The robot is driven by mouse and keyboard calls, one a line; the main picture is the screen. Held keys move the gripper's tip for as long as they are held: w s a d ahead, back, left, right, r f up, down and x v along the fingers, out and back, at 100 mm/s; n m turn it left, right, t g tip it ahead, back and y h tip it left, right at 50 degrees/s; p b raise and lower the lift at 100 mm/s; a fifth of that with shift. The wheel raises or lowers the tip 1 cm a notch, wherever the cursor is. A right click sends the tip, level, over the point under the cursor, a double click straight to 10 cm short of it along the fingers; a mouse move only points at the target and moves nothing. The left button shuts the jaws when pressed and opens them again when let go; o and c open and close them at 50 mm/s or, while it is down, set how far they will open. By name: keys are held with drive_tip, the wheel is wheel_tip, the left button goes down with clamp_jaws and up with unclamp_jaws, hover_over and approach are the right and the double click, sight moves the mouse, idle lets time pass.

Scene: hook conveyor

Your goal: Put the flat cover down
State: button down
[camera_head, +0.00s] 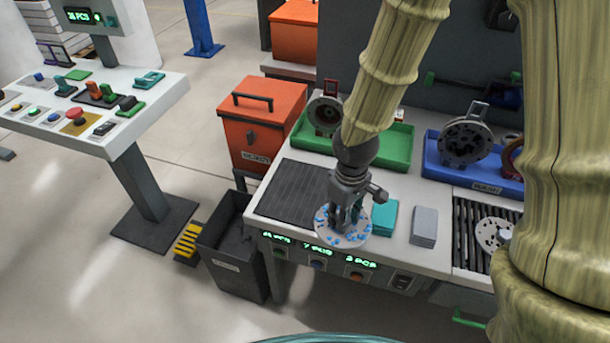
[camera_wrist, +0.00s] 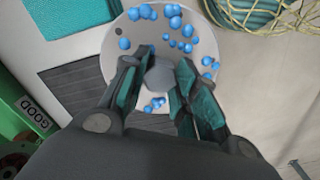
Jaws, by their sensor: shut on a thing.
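The flat cover (camera_head: 343,239) is a round pale disc with blue bumps scattered on its top. My gripper (camera_head: 346,212) points down and is shut on it, near the front edge of the workbench. In the wrist view, the fingers (camera_wrist: 160,85) close around a grey knob at the middle of the cover (camera_wrist: 127,65). The cover looks roughly level and overlaps the bench edge above the green displays. I cannot tell whether it touches the bench. My fingers hide part of its surface.
A dark ribbed mat (camera_head: 297,190) lies bare on the bench, left of my gripper. A teal pad (camera_head: 384,217) and grey pad (camera_head: 424,226) lie to the right. Green (camera_head: 398,158) and blue (camera_head: 436,180) bins hold parts behind. A dark open bin (camera_head: 236,262) stands front left.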

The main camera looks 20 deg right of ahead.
drive_tip(key=w, duration=0.2)
drive_tip(key=a+p, duration=0.1)
drive_tip(key=shift+w+r, duration=0.25)
drive_tip(key=shift+w, duration=0.15)
drive_tip(key=shift+w+r, duration=0.15)
drive_tip(key=shift+w, duration=0.15)
drive_tip(key=w, duration=0.3)
drive_tip(key=w+a+f+p, duration=0.1)
drive_tip(key=w, duration=0.2)
drive_tip(key=w+p, duration=0.1)
drive_tip(key=w, duration=0.2)
drive_tip(key=shift+w+a+f, duration=0.15)
drive_tip(key=shift+a+f, duration=0.1)
drive_tip(key=shift+a, duration=0.05)
drive_tip(key=shift+w+a+p, duration=0.2)
drive_tip(key=shift+w+p, duration=0.3)
drive_tip(key=shift+w, duration=0.2)
drive_tip(key=shift+w+a+f, duration=0.1)
drive_tip(key=shift+w+f, duration=0.15)
drive_tip(key=shift+w, duration=0.35)
drive_tip(key=shift+s+f+p, duration=0.2)
drive_tip(key=shift+f+p, duration=0.25)
drive_tip(key=shift+f, duration=0.2)
wheel_tip(320, 180, down, 2)
drive_tip(key=shift+w+f, duration=0.1)
drive_tip(key=shift+w, duration=0.05)
